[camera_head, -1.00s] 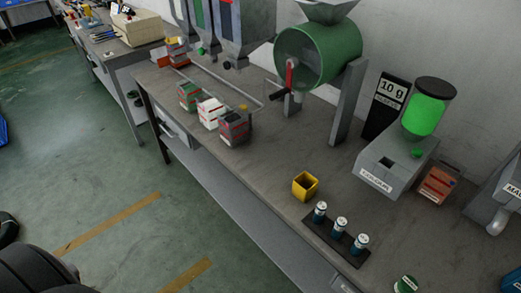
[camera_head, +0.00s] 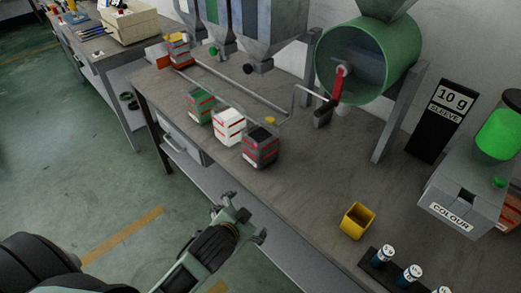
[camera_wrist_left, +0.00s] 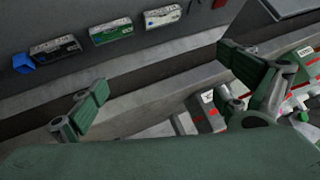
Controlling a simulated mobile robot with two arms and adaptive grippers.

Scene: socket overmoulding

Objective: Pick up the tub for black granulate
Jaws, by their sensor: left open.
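The dark tub with red bands (camera_head: 260,148) stands upright on the bench near its front edge, at the near end of a row of tubs. It appears to be the black granulate tub. My left gripper (camera_head: 241,213) is in front of the bench edge, below and left of that tub in the head view, apart from it. Its fingers are spread and empty; they also show in the left wrist view (camera_wrist_left: 168,85). Red-banded tubs lie partly hidden behind the right finger there; I cannot tell which is the dark one. My right gripper is out of view.
A white tub (camera_head: 228,124) and a green tub (camera_head: 200,105) stand close beside the dark one. A rail (camera_head: 230,82) runs behind them below grey hoppers (camera_head: 248,30). A yellow tub (camera_head: 357,220) stands nearer on the bench. A green drum (camera_head: 368,58) is at the back.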

